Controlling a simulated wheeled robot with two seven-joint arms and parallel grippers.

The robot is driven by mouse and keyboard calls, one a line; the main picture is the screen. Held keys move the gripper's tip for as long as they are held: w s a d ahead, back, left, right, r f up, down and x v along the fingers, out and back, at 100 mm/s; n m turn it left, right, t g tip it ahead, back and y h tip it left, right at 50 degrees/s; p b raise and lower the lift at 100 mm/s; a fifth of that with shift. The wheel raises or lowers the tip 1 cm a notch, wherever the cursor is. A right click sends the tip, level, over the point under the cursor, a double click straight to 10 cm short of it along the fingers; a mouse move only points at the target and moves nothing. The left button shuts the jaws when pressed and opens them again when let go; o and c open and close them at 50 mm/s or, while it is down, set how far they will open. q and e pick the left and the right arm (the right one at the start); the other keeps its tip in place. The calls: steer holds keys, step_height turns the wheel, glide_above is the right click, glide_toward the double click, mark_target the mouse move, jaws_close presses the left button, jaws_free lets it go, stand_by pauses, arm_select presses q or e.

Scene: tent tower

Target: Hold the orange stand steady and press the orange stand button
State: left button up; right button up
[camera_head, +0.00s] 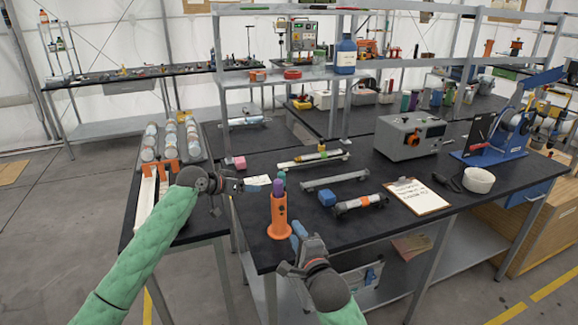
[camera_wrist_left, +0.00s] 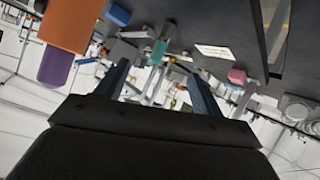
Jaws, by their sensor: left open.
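The orange stand (camera_head: 278,217) stands upright near the front left corner of the dark table. In the left wrist view the orange stand (camera_wrist_left: 72,22) and purple piece (camera_wrist_left: 55,65) show at the upper left, outside the jaws. My left gripper (camera_head: 256,184) is left of the stand's top, open and empty. My right gripper (camera_head: 298,236) is in front and to the right of the stand's base, apparently close to it. Its jaw gap is unclear. I cannot make out a separate button.
Right of the stand are a blue block (camera_head: 327,198), a dark-wheeled rod (camera_head: 360,205) and a clipboard (camera_head: 418,196). A pink block (camera_head: 236,163) lies behind my left gripper. A grey instrument box (camera_head: 410,137) stands farther back. A shelf frame rises behind.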

arm_select(q)
steer(key=d+r+m+g, duration=0.35)
steer(key=d+r, duration=0.45)
steer(key=d, duration=0.4)
steer(key=s+d+m+g+y, duration=0.3)
steer(key=s+d+g+y, duration=0.15)
steer(key=d, duration=0.55)
steer(key=n+g+y, duration=0.1)
steer(key=g+y, duration=0.2)
steer(key=y, duration=0.5)
glide_toward(281, 189)
step_height(281, 189, down, 3)
steer(key=w, duration=0.1)
steer(key=shift+a+x, duration=0.15)
steer(key=shift+x, duration=1.9)
steer(key=shift+a+x, duration=0.2)
steer(key=shift+x, duration=1.85)
steer(key=shift+w, duration=0.15)
steer(key=shift+r, duration=0.1)
steer(key=shift+c, duration=0.5)
